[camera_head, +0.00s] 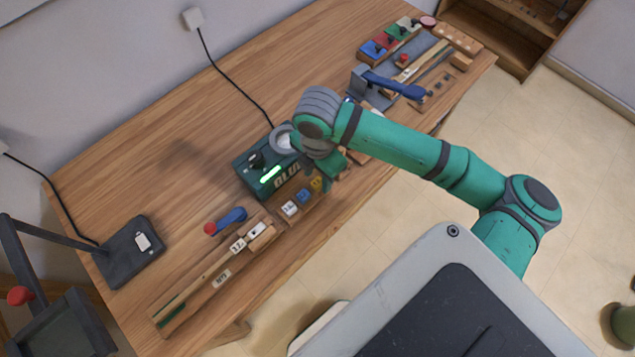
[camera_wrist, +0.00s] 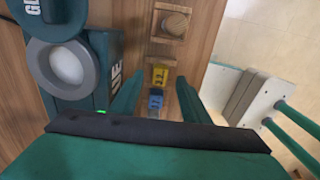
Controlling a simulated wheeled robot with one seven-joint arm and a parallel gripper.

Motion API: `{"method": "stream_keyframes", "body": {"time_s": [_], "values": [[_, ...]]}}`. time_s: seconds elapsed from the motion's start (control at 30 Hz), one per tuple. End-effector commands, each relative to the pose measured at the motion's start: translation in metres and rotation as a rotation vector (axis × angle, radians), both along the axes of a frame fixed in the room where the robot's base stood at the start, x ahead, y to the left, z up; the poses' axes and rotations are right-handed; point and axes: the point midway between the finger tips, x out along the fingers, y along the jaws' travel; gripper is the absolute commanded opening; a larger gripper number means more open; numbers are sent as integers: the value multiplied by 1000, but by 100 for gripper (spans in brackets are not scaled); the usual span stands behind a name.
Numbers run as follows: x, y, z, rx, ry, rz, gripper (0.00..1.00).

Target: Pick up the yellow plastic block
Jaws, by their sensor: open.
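The small yellow plastic block (camera_head: 316,184) is on the wooden workbench near its front edge, to the right of the dark green glue machine. In the wrist view the yellow block (camera_wrist: 160,74) lies a little beyond my fingertips, roughly between their lines. A blue block (camera_wrist: 155,101) sits just nearer, between the fingers. My gripper (camera_wrist: 157,92) is open and empty, above the blocks. In the head view my gripper (camera_head: 333,170) is beside the yellow block and partly hidden by my wrist.
The glue machine (camera_head: 253,175) stands close on the left of my gripper. A blue block (camera_head: 303,195) and a white block (camera_head: 289,208) line up with the yellow one. A wooden block with a round peg (camera_wrist: 173,24) lies beyond it.

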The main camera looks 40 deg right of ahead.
Motion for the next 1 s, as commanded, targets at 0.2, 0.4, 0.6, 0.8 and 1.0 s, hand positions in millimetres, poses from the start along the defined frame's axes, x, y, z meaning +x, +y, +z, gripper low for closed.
{"method": "stream_keyframes", "body": {"time_s": [0.2,0.4,0.6,0.8,1.0], "values": [[0,0,-17,0,0,-1,42],[0,-1,-17,-1,0,0,42],[0,-1,-17,-1,0,0,0],[0,-1,-17,-1,0,-1,0],[-1,-2,-14,-2,0,-3,0]]}}
